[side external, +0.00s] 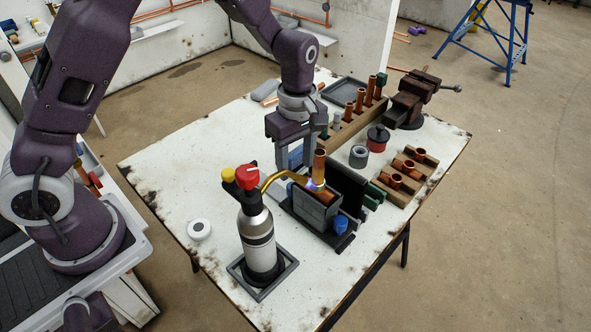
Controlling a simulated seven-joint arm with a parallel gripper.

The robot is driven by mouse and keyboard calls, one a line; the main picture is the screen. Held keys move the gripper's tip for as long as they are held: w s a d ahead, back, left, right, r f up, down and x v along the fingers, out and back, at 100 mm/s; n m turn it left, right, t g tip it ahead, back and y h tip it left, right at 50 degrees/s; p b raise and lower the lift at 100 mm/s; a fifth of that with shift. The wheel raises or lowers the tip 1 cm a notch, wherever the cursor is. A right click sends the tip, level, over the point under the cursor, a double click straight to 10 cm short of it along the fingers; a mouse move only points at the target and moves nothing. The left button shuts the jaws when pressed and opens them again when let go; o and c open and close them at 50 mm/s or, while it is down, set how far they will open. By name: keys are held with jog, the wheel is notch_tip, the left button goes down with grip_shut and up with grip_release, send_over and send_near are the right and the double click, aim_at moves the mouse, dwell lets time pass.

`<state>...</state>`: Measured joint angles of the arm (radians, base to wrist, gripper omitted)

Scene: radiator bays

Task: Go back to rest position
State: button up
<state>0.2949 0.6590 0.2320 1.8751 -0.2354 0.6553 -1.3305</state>
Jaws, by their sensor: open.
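My gripper (290,158) hangs over the middle of the white table (180,160), pointing down. It is open, and I see nothing held in it. Its fingers are partly hidden behind the torch and the metal block. A gas torch (259,232) with a silver cylinder, a red knob and a yellow cap stands upright in a square frame. Its brass nozzle reaches right to a grey metal block (316,210). An upright copper pipe (319,165) stands at this block, with a bluish glow near its lower part.
A dark upright plate (346,186) stands right of the block. A wooden rack of copper pipes (360,103), a vise (412,97), a red-and-black tin (377,138) and a wooden holder with fittings (405,175) stand farther back and right. The table's left part is mostly clear, except a white disc (199,229).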

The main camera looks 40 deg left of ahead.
jog(key=s+a+r+m+t+h, duration=0.15)
jog(key=s+r+m, duration=0.3)
jog(key=r, duration=0.45)
jog(key=s+a+r+m+t+y, duration=0.1)
jog(key=s+r+m+t, duration=0.1)
jog(key=s+r+m, duration=0.5)
jog(key=s+a+r+m+t, duration=0.1)
jog(key=s+r+m, duration=0.1)
jog(key=s, duration=0.4)
jog(key=s+a+r+m+t, duration=0.1)
jog(key=s+r+m, duration=0.1)
jog(key=s, duration=0.4)
jog(key=shift+a+r+m, duration=0.3)
jog(key=shift+a+m, duration=0.05)
